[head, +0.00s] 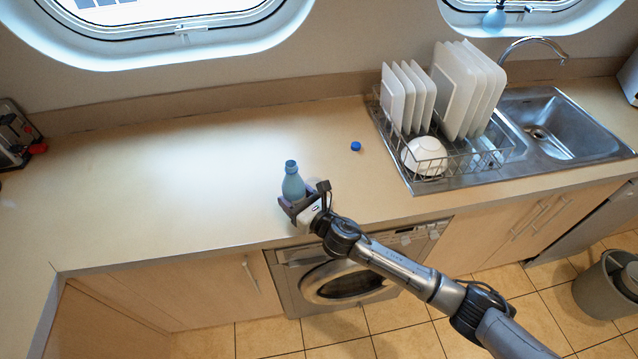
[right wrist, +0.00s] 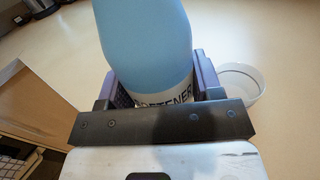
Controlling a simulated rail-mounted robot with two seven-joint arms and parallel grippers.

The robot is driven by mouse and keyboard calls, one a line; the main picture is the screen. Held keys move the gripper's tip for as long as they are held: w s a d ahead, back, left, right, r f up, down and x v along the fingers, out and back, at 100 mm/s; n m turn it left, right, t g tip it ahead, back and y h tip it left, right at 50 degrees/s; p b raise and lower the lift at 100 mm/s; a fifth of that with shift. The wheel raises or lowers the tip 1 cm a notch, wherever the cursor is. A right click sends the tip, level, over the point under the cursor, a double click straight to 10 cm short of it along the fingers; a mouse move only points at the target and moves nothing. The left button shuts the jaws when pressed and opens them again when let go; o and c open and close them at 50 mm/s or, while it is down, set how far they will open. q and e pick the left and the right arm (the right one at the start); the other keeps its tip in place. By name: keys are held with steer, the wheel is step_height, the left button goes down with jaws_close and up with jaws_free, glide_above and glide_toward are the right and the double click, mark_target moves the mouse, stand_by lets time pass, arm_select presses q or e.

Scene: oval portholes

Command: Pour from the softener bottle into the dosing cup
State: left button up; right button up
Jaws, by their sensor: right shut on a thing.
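The light blue softener bottle (head: 292,186) stands upright near the front edge of the counter, its darker neck showing no cap. My right gripper (head: 305,203) is shut around its lower body. In the right wrist view the bottle (right wrist: 148,45) fills the middle between the fingers, with part of its label showing. A small white round cup (right wrist: 240,84), which looks like the dosing cup, stands on the counter just right of the gripper there, apart from the bottle. I cannot make the cup out in the head view. My left gripper is not in view.
A blue cap (head: 355,146) lies on the counter right of the bottle. A dish rack (head: 447,170) with plates and a bowl (head: 424,156) stands by the sink (head: 560,125). The counter (head: 170,170) left of the bottle is clear. A washing machine (head: 345,280) is below.

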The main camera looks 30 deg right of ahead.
steer(key=shift+a, duration=0.1)
steer(key=shift+r+m, duration=0.1)
steer(key=shift+m, duration=0.2)
steer(key=shift+a+r+m+p, duration=0.15)
steer(key=shift+m+p, duration=0.4)
steer(key=shift+m, duration=0.15)
steer(key=shift+s+a+m+g, duration=0.1)
steer(key=shift+m+g, duration=0.3)
steer(key=shift+m, duration=0.4)
steer(key=m, duration=0.3)
steer(key=shift+f+g, duration=0.2)
steer(key=shift+g, duration=0.2)
steer(key=m, duration=0.1)
steer(key=a+m, duration=0.1)
steer(key=m, duration=0.1)
steer(key=shift+s+a+f+m+g+y, duration=0.3)
steer(key=shift+s+f+y, duration=0.1)
steer(key=shift+s+a+f+m+y, duration=0.2)
steer(key=shift+a+f+m+y, duration=0.15)
steer(key=shift+m, duration=0.55)
steer(key=shift+f+m, duration=0.2)
steer(key=shift+m, duration=0.2)
steer(key=shift+s+a+r+m+g+p, duration=0.1)
steer(key=shift+a+r+m+g+p, duration=0.05)
steer(key=shift+r+m+g+p, duration=0.4)
stand_by(1.5)
